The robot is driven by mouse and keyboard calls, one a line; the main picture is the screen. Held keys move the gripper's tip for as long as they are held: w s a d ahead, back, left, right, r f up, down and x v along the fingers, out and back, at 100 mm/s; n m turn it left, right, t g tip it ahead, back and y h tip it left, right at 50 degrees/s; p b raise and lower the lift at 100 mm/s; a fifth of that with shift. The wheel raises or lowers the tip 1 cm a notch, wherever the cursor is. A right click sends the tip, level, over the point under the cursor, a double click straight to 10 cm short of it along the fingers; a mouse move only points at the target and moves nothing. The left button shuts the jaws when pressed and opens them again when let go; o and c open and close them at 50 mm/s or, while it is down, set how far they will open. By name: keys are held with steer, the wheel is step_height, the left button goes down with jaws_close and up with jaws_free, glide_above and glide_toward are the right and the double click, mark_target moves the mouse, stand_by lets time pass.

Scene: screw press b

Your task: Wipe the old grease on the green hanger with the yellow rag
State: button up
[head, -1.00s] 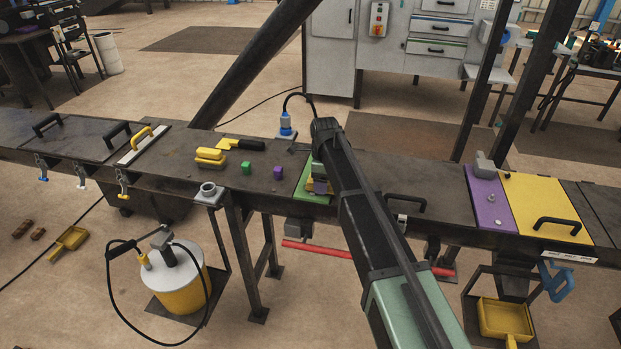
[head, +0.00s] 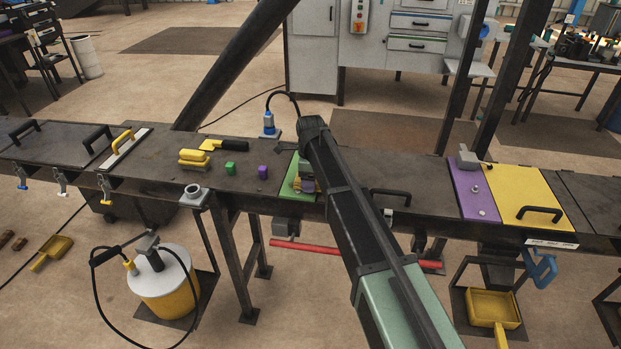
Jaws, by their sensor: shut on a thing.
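A green panel (head: 287,176) lies across the dark bench; it is the green part I see at the work place, and the hanger's exact shape and any grease on it are too small or hidden to tell. My gripper (head: 305,184) is low over this panel, at its right side, partly hidden by my own arm. Whether the rag touches the panel cannot be told.
A blue-capped fitting (head: 268,124) stands behind. Purple (head: 472,192) and yellow (head: 525,192) panels lie right. A grease pail (head: 166,284) stands below.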

mark_target(296, 176)
steer(key=shift+f+b, duration=0.4)
steer(key=shift+f, duration=0.1)
steer(key=shift+w+a, duration=0.15)
steer(key=shift+a, duration=0.95)
steer(key=shift+w+a, duration=0.15)
steer(key=shift+a, duration=0.9)
steer(key=shift+w+a+r+p, duration=0.1)
steer(key=shift+a+r+p, duration=0.1)
steer(key=shift+r+p, duration=0.4)
steer(key=shift+r, duration=0.15)
steer(key=shift+d, duration=0.1)
steer(key=shift+d, duration=0.1)
